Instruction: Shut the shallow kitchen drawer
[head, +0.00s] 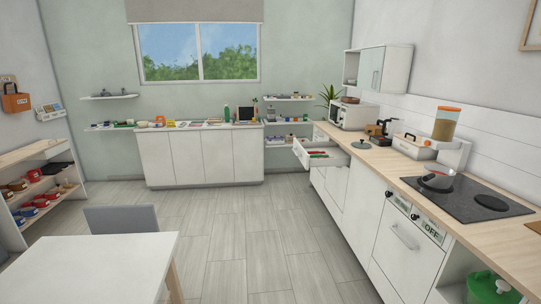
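The shallow kitchen drawer (301,152) stands pulled out from the run of white cabinets on the right, just below the wooden counter. It sticks out to the left over the floor. Red and green items (318,154) lie inside it, too small to make out. The cabinet doors and fronts below it look closed. My gripper and arm do not show in the head view.
A white table (95,265) and a grey chair (121,218) stand at the lower left. The grey plank floor (255,235) between table and kitchen counter (405,170) is clear. A low white cabinet (200,158) stands under the window.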

